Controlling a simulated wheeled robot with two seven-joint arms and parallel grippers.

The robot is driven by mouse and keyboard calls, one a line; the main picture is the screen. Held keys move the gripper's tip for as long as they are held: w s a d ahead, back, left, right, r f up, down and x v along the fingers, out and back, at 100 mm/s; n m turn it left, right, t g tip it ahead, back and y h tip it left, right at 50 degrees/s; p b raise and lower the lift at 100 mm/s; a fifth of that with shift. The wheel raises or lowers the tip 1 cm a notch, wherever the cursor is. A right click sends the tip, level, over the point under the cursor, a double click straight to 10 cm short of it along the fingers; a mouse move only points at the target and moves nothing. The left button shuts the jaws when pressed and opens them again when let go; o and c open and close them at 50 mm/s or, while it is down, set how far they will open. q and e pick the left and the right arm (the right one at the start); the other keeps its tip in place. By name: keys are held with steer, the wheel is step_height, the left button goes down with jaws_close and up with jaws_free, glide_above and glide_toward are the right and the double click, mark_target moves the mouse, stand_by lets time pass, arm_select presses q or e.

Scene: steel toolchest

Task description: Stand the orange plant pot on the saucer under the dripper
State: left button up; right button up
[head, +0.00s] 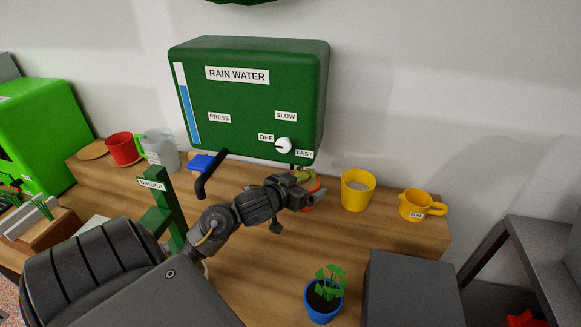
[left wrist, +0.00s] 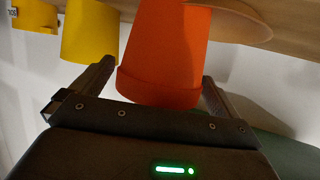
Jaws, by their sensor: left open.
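The orange plant pot (left wrist: 165,55) shows upside down in the left wrist view, between the two fingers of my open left gripper (left wrist: 155,85). The fingers lie on either side of its rim end. In the head view my left gripper (head: 310,195) hides most of the pot; some green shows at its top. A terracotta saucer (left wrist: 245,20) shows at the pot's base in the left wrist view; I cannot tell whether the pot rests fully on it. The pot is below the green rain water tank (head: 245,100), near its dial; the dripper outlet is hard to make out. My right gripper is not in view.
A yellow pot (head: 358,192) and a yellow watering cup (head: 418,205) stand to the right. A blue pot with a plant (head: 323,300) is in front.

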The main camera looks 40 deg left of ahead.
arm_select(q)
steer(key=p+v, duration=0.5)
steer(key=v, duration=0.6)
steer(key=shift+s+p, duration=0.2)
steer(key=shift+p, duration=0.1)
